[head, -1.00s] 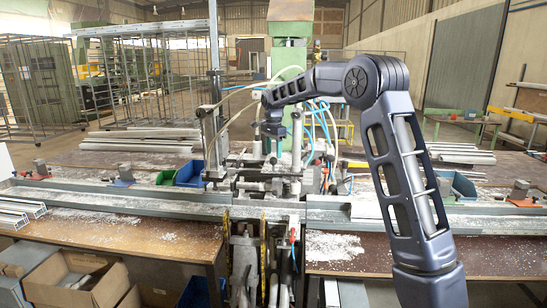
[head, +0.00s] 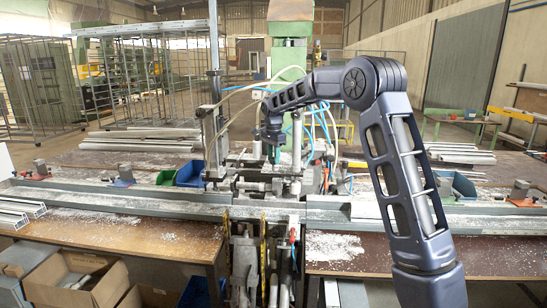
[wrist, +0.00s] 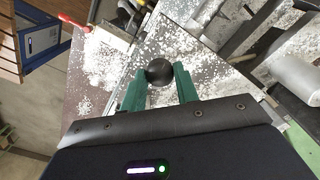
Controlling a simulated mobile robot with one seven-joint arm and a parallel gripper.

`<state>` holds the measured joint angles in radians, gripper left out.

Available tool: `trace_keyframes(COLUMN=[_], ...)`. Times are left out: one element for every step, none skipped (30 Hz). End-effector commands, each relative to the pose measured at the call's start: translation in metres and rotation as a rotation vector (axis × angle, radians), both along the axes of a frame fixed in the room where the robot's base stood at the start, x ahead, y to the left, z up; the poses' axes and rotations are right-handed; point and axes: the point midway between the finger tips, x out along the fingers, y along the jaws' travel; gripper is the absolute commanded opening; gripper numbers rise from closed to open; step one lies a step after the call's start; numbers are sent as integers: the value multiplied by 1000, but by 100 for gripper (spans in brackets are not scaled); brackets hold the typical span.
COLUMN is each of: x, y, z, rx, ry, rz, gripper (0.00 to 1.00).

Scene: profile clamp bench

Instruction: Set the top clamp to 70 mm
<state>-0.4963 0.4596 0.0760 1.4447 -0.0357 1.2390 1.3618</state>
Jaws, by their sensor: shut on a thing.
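The clamp mechanism (head: 240,185) stands in the middle of the bench in the head view, with metal bars and blocks around an upright post. My gripper (head: 274,155) reaches down over its right half from above. In the wrist view my gripper (wrist: 159,80) has its two green fingers closed on a round black knob (wrist: 158,70), which sits between the fingertips. What the knob is fixed to is hidden below it. I cannot read any scale or millimetre setting on the top clamp.
Metal rails (head: 120,199) run along the bench to both sides, with white chips scattered about. A blue bin (head: 190,174) stands left of the mechanism. Hoses (head: 322,120) hang close behind my gripper. A red-handled tool (wrist: 73,22) lies at upper left in the wrist view.

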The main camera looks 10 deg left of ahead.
Motion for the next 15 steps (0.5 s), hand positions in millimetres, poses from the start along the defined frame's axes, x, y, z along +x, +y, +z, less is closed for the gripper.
trace_keyframes(x=[0,0,0,1,0,1,1,0,0,0,0,0,0,0,0], y=[0,0,0,0,0,1,1,1,1,1,1,1,1,1,1], z=[3,5,10,15,20,26,30,33,35,36,36,36,36,36,37], rx=[1,1,1,2,2,2,3,2,1,1,1,1,1,2,2], ry=[-1,-1,-3,-4,-4,-5,-4,-4,-3,-3,-3,-3,-3,-4,-4], rz=[0,0,0,0,0,0,0,0,1,1,1,1,0,1,1], gripper=[0,0,0,0,0,0,0,0,0,0,0,0,0,0,0])
